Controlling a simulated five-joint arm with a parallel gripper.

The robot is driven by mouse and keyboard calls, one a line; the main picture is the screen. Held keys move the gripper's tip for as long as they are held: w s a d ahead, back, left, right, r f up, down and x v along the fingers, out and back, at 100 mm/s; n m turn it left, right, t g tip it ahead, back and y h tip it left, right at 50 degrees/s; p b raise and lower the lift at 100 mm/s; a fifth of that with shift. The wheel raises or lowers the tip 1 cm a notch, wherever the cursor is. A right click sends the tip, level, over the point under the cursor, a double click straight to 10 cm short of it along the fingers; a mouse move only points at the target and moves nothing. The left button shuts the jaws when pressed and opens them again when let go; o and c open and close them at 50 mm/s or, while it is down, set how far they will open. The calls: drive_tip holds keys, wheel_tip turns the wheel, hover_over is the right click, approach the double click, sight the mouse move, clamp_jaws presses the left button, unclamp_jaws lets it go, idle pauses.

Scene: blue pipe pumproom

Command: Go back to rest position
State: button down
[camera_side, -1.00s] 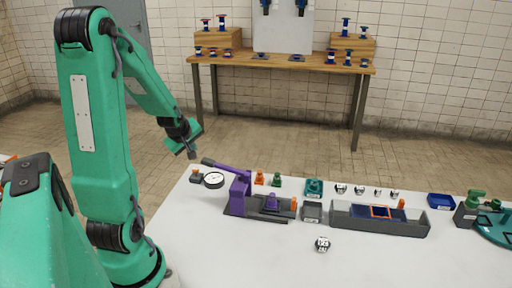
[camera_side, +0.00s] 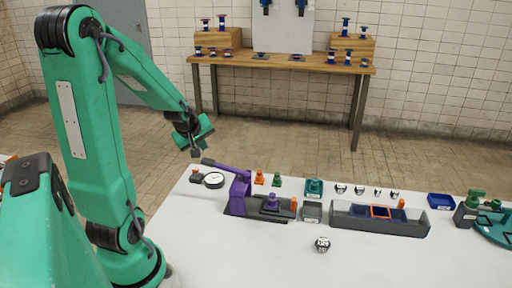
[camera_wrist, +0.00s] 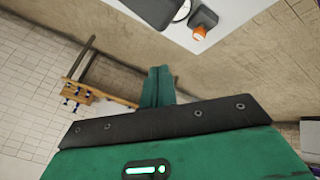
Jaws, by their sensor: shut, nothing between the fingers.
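My gripper (camera_side: 195,151) is in the air beyond the back left corner of the white table (camera_side: 230,259), a little above and behind the round dial gauge (camera_side: 214,180). It holds nothing. In the wrist view its green fingers (camera_wrist: 157,87) are together and point at the floor and far wall. The dial gauge (camera_wrist: 182,10) and an orange-topped part (camera_wrist: 199,33) show at the table edge in that view.
A purple lever press (camera_side: 240,190) stands right of the gauge. Behind it are orange (camera_side: 259,178) and green (camera_side: 277,180) pieces. A wooden shelf table (camera_side: 280,62) stands at the back wall.

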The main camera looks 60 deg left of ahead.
drive_tip(key=s+d+r+m+h, duration=0.1)
drive_tip(key=s+d+r+m, duration=0.1)
drive_tip(key=d+m, duration=0.3)
drive_tip(key=s+d+r+m+h, duration=0.2)
drive_tip(key=d+r+m, duration=0.3)
drive_tip(key=d, duration=0.8)
drive_tip(key=s+d+r+m+h, duration=0.2)
drive_tip(key=d+r+m, duration=0.2)
drive_tip(key=d+m, duration=0.3)
drive_tip(key=d, duration=0.2)
drive_tip(key=shift+s+d, duration=0.3)
drive_tip(key=shift+s, duration=0.1)
